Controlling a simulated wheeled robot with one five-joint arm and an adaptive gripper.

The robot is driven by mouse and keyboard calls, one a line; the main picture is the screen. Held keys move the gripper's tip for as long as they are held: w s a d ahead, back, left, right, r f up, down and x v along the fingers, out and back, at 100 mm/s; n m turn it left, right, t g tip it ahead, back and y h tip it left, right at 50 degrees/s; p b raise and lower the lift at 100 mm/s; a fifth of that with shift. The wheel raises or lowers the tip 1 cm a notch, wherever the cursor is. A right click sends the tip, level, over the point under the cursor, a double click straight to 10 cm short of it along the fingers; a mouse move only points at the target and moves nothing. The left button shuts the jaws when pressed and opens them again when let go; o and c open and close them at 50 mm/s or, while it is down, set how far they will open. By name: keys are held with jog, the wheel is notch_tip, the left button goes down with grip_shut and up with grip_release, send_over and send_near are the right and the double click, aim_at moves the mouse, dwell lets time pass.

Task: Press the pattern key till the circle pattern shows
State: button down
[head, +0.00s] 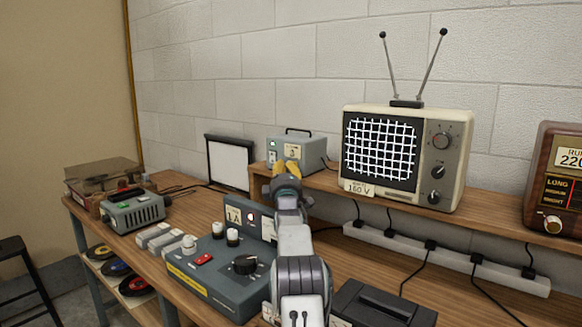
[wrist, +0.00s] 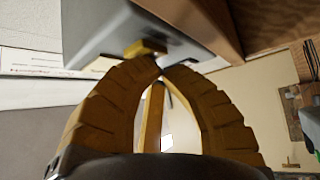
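The television (head: 382,148) on the shelf shows a white grid of crossed lines on a dark screen. A small grey box (head: 308,149) with a carrying handle and a green light stands left of it; it also shows in the wrist view (wrist: 95,25). A yellow key (wrist: 146,48) sticks out from this box in the wrist view. In the head view the key cannot be made out behind my gripper (head: 286,166). My gripper (wrist: 161,67) is shut and empty, its yellow fingertips together close by the key. I cannot tell whether they touch it.
A grey control console (head: 215,275) with a knob and red button stands on the bench below. A dark box (head: 385,305) lies right of my arm. A white power strip (head: 440,257) runs under the shelf. A wooden radio (head: 555,190) stands at right.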

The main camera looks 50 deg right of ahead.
jog(key=shift+d, duration=0.15)
jog(key=shift+a+f+b, duration=0.15)
jog(key=shift+a+b, duration=0.15)
jog(key=shift+b, duration=0.4)
jog(key=shift+s+a+b, duration=0.15)
jog(key=shift+a+b, duration=0.35)
jog(key=shift+b, duration=0.55)
dwell(0.5)
